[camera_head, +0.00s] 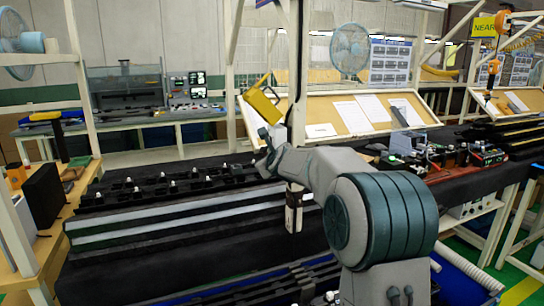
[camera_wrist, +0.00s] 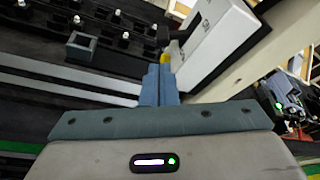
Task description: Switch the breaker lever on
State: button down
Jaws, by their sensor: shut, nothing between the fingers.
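My gripper (camera_wrist: 160,82) is shut and empty, its two blue-grey fingers together in the wrist view. Just beyond the fingertips a small yellow piece (camera_wrist: 165,58) shows. It may be the lever's tip; the fingers hide part of it, and I cannot tell whether they touch it. A white box (camera_wrist: 215,42) with a dark label stands close to the right of the fingertips. A dark block (camera_wrist: 163,36) sits at its left side. In the head view my arm reaches left to the post, and the fingers cannot be made out. The lever's position is unclear.
A dark bench with pale rails (camera_head: 180,222) and several pegs lies left of my arm. Electrical parts (camera_head: 425,155) crowd the bench at right.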

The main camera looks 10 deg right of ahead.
jog(key=shift+p+x, duration=0.6)
jog(key=shift+x, duration=1.65)
